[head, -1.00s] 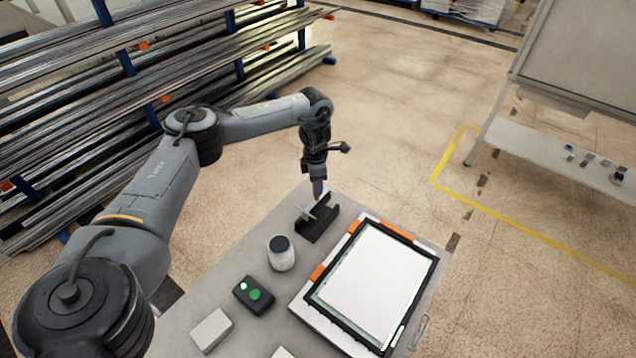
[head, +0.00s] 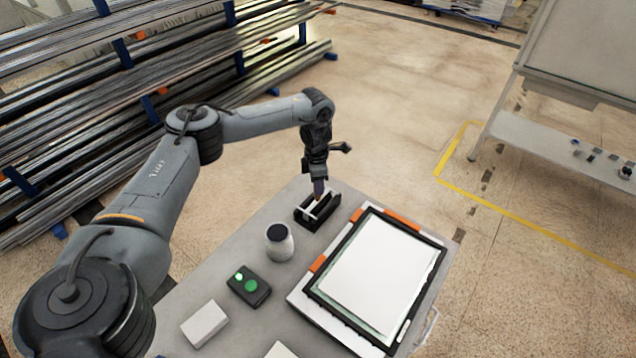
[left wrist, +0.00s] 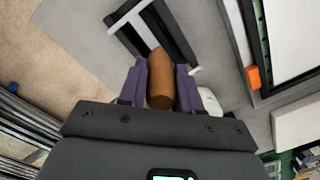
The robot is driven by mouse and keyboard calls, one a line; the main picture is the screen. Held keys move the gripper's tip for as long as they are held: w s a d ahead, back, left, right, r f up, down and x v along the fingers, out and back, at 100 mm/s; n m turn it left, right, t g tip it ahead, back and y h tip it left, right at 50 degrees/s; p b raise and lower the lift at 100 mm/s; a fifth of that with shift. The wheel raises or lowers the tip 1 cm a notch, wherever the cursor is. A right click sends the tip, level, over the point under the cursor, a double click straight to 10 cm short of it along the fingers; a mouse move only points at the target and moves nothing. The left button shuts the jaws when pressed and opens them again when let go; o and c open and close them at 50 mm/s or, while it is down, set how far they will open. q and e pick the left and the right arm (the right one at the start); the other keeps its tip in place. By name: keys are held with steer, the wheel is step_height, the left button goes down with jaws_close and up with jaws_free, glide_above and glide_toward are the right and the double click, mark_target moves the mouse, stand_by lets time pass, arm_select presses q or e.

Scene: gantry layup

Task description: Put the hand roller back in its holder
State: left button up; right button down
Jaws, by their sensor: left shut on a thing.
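The hand roller has a brown handle (left wrist: 172,75), which my left gripper (left wrist: 160,85) is shut on in the left wrist view. In the head view my left gripper (head: 319,190) points down over the black holder (head: 306,222) at the table's far end. The roller's light part (head: 322,209) shows within the holder's outline, lined up along it. In the left wrist view the dark holder (left wrist: 160,15) lies just beyond the handle, with a pale bar across it. Whether the roller rests on the holder's bottom is hidden. My right gripper is not in view.
A framed white panel (head: 375,275) with orange corners fills the table's right side.

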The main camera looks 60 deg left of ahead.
arm_select(q)
steer(key=shift+f, duration=0.5)
stand_by(0.3)
steer(key=o, duration=1.1)
